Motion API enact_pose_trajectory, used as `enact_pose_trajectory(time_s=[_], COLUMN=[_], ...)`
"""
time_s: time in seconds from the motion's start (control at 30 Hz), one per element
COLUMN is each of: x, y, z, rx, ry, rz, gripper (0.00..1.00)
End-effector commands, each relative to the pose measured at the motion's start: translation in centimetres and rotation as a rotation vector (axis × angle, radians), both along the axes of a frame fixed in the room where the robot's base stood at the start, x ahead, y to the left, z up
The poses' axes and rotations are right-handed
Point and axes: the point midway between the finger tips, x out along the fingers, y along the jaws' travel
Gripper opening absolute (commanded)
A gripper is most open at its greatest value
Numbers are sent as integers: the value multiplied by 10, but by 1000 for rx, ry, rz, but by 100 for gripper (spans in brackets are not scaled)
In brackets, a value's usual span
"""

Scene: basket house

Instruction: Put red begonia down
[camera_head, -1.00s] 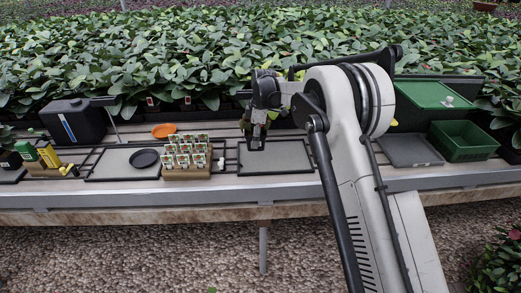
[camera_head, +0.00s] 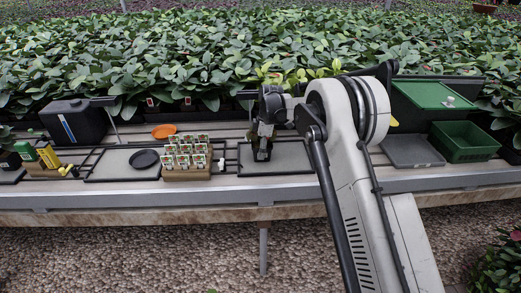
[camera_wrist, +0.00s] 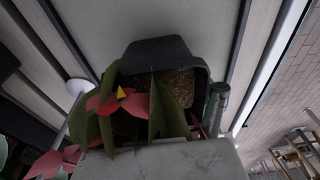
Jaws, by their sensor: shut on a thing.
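The red begonia, with red petals, a yellow centre and green leaves, shows in the wrist view (camera_wrist: 122,101) in a black pot (camera_wrist: 160,52) with brown soil. My gripper (camera_head: 262,153) is shut on it; a grey part of the gripper fills the bottom of the wrist view. In the head view my gripper is low over the right-hand grey tray with a black rim (camera_head: 290,158), and the plant is mostly hidden by it. I cannot tell whether the pot touches the tray.
A rack of small labelled packets (camera_head: 187,160) stands left of the tray. Further left are a black round dish (camera_head: 144,159), an orange dish (camera_head: 164,131) and a black tank (camera_head: 73,122). A green crate (camera_head: 464,142) and grey mat (camera_head: 411,151) lie right. Dense plants line the back.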

Motion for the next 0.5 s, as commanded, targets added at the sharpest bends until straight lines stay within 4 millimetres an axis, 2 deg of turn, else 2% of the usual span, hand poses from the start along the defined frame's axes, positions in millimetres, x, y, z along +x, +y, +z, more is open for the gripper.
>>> enact_pose_trajectory(time_s=[0.03, 0.2, 0.5], x=[0, 0, 0], y=[0, 0, 0], z=[-1, -1, 1], rx=[0, 0, 0], ry=[0, 0, 0], rz=[0, 0, 0], gripper=[66, 88, 88])
